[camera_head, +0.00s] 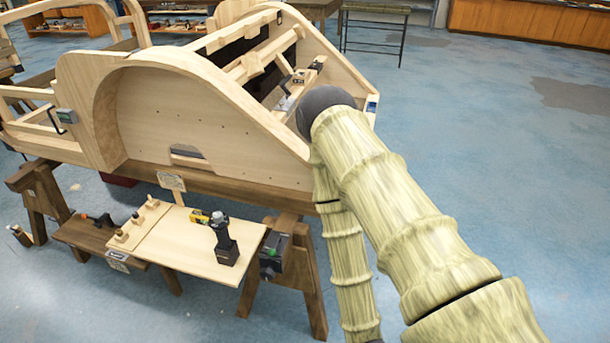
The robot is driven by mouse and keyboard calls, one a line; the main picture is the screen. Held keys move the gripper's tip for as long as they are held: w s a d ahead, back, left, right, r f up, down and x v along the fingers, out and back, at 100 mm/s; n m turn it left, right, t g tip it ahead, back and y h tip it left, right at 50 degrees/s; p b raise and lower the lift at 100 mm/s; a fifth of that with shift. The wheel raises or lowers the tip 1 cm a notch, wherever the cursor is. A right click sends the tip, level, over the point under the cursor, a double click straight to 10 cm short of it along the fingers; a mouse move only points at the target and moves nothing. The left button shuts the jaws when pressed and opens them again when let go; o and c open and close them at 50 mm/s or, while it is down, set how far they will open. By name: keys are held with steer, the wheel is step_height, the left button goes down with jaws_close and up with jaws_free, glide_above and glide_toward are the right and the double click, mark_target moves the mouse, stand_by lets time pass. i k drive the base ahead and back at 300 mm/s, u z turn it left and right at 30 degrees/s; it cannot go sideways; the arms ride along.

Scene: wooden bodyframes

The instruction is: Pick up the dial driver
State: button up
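A black upright power driver (224,240) with a grey top and a broad base stands on the pale board of the low bench. It looks most like the dial driver, but no dial can be made out at this size. A small yellow and black tool (199,217) lies just to its left. My arm rises on the right, bends at a dark joint, and runs down out of the bottom of the picture. My gripper is out of view, so its state and anything in it are hidden.
The pale board (178,249) also bears small wooden pegs (136,218). An orange and black tool (98,219) lies to the left. A dark box (272,257) hangs at the bench's right end. The wooden bodyframe (190,110) stands behind. Blue floor (500,170) is open at right.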

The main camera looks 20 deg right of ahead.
mark_target(221, 231)
steer(key=z, duration=2.35)
steer(key=k, duration=1.05)
steer(key=u, duration=1.8)
steer(key=i, duration=0.5)
steer(key=z, duration=0.05)
